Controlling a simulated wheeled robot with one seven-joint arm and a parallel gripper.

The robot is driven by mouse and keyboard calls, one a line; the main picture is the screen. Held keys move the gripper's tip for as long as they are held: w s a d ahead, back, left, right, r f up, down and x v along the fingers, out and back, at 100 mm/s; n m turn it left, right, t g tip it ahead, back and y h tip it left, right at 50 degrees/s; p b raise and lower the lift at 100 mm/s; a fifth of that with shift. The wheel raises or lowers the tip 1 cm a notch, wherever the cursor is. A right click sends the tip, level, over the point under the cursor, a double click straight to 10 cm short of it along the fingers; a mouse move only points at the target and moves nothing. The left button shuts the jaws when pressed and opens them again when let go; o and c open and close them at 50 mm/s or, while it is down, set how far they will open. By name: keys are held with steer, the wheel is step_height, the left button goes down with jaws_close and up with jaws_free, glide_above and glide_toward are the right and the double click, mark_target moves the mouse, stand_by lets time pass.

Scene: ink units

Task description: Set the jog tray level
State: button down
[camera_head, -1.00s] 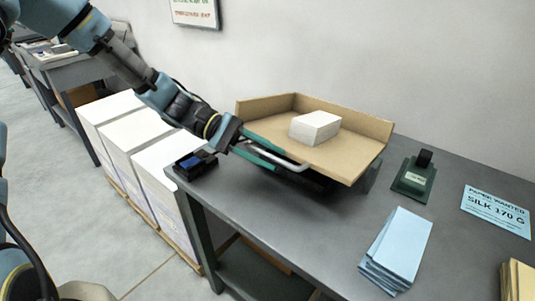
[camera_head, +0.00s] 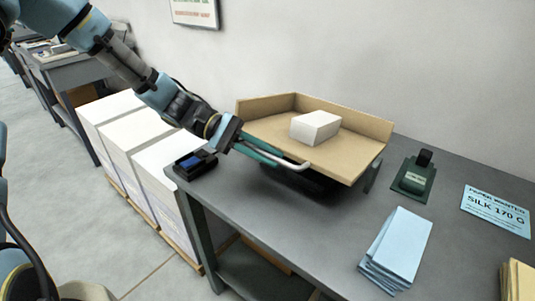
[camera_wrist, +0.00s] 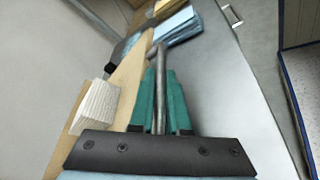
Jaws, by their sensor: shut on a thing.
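The jog tray (camera_head: 350,155) is a tan, shallow tray with raised walls at its back and left, standing on a dark base on the grey table. It looks tilted in the head view, but I cannot tell exactly how far from level. A white paper block (camera_head: 315,126) lies on it, also visible in the wrist view (camera_wrist: 96,106). A grey metal bar handle (camera_head: 297,166) runs along the tray's front. My gripper (camera_head: 272,160) has its green fingers shut on this handle; in the wrist view the bar (camera_wrist: 159,62) passes between the fingers (camera_wrist: 158,98).
A black and blue pad (camera_head: 195,163) sits at the table's left corner. A dark green device (camera_head: 412,180), a blue paper stack (camera_head: 398,248) and a blue sign (camera_head: 496,211) lie to the right. Tall white paper stacks (camera_head: 165,165) stand left of the table. The table's front middle is clear.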

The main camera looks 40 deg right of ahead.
stand_by(0.5)
steer(key=f+b, duration=0.2)
steer(key=f+m+b, duration=0.1)
steer(key=f, duration=0.1)
steer(key=shift+a+h, duration=0.35)
steer(key=shift+h, duration=0.05)
steer(key=shift+a+f, duration=0.1)
steer(key=shift+f, duration=0.35)
steer(key=c, duration=0.9)
jaws_free()
steer(key=b+v, duration=0.1)
steer(key=v, duration=0.9)
steer(key=shift+w+a+r, duration=0.1)
steer(key=shift+w, duration=0.25)
